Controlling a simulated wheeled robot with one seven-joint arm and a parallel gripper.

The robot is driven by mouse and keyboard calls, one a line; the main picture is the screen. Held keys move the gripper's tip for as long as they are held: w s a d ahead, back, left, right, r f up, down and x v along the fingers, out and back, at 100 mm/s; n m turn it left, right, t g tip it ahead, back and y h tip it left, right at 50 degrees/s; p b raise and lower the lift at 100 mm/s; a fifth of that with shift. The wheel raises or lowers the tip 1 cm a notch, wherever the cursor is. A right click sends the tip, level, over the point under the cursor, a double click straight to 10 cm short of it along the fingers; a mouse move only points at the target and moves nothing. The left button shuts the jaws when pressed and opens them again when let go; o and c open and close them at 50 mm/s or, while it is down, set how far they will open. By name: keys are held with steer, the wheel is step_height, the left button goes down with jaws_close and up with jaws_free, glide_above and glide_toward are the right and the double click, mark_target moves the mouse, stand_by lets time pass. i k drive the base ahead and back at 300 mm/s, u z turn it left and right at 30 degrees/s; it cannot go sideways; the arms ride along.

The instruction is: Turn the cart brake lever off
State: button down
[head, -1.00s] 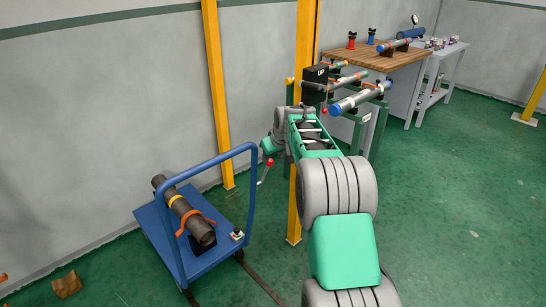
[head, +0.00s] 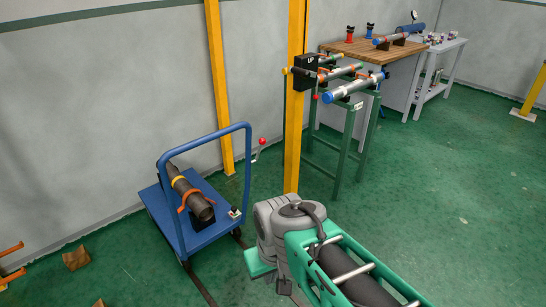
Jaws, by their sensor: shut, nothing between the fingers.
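The blue cart (head: 205,236) stands left of centre, with its tall push handle (head: 249,160) at its right end. A small dark and light fitting (head: 235,212) sits on the deck's right corner near the handle. It may be the brake lever, but it is too small to tell which way it is turned. The end of my arm shows as a grey wrist (head: 285,232) and teal piece at the lower middle, right of the cart and apart from it in the picture. My gripper's fingers cannot be made out.
A dark pipe (head: 188,192) is strapped on the cart. A green pipe stand (head: 340,135) is farther right. Floor is clear at right.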

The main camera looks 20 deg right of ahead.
mark_target(262, 141)
steer(key=u, duration=0.55)
steer(key=i, duration=1.4)
steer(key=z, duration=0.55)
